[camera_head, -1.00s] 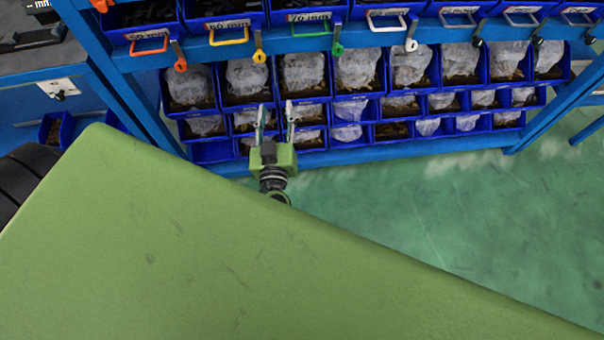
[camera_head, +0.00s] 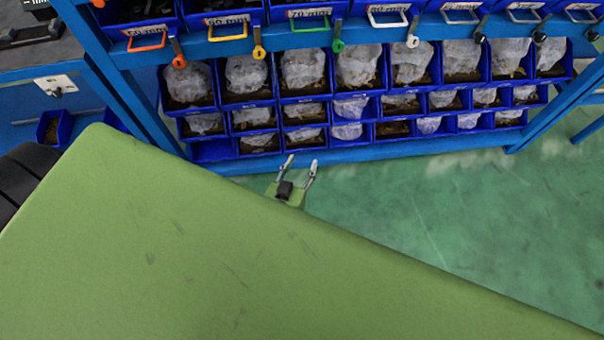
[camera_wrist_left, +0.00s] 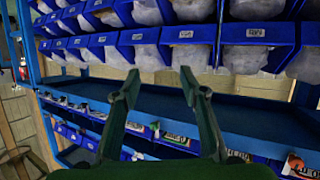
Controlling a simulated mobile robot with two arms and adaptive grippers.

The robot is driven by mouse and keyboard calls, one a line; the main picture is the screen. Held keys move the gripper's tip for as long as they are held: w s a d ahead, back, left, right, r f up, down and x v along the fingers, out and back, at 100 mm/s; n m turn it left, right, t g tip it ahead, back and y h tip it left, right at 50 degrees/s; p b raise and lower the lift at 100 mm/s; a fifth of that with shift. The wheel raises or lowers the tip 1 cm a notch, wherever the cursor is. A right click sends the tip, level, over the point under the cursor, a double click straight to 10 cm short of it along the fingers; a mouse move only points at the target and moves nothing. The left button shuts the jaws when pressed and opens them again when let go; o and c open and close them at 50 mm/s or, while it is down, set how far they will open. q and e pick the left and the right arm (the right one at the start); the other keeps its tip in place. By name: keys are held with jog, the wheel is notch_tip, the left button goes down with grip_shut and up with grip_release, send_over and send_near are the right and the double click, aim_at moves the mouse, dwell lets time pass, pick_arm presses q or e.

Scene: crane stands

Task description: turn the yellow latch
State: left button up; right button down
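The yellow latch (camera_head: 258,52) hangs from the blue rail just right of the yellow handle (camera_head: 226,33), below the bin labelled 60 mm. My left gripper (camera_head: 302,160) is open and empty, low in front of the rack and well below the latch, not touching it. Its wrist and arm are hidden behind my green body. In the left wrist view the two fingers of my left gripper (camera_wrist_left: 159,72) are spread apart with nothing between them. I cannot make out the yellow latch clearly there. My right gripper is not in view.
An orange latch (camera_head: 179,52) hangs to the left of the yellow one and a green latch (camera_head: 338,38) to its right. Blue bins with bagged parts (camera_head: 303,70) fill the shelves below the rail. Clear green floor (camera_head: 400,210) lies in front of the rack.

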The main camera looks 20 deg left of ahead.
pick_arm(q)
jog(key=s+d+f+m+g+h, duration=0.1)
jog(key=s+f, duration=0.2)
jog(key=f, duration=0.3)
jog(key=shift+s+d+f+g, duration=0.15)
jog(key=shift+d+f+g, duration=0.15)
jog(key=shift+d, duration=0.1)
jog(key=s+a+f+m+g, duration=0.1)
jog(key=s+f+g, duration=0.3)
jog(key=s+f, duration=0.6)
jog(key=s+a+f+m+g+h, duration=0.1)
jog(key=s+f+g, duration=0.4)
jog(key=s+f, duration=0.6)
jog(key=s+m, duration=0.1)
jog(key=s, duration=0.4)
jog(key=shift+s+a+f, duration=0.15)
jog(key=shift+a, duration=0.25)
jog(key=s+a+g, duration=0.1)
jog(key=s, duration=0.1)
jog(key=s+a+f, duration=0.1)
jog(key=s, duration=0.2)
jog(key=s+a+f+g, duration=0.1)
jog(key=s, duration=0.2)
jog(key=shift+s+a+f+m+g+y, duration=0.1)
jog(key=shift+s+a+m+g+y, duration=0.05)
jog(key=shift+a+m+g+y, duration=0.15)
jog(key=shift+c, duration=0.3)
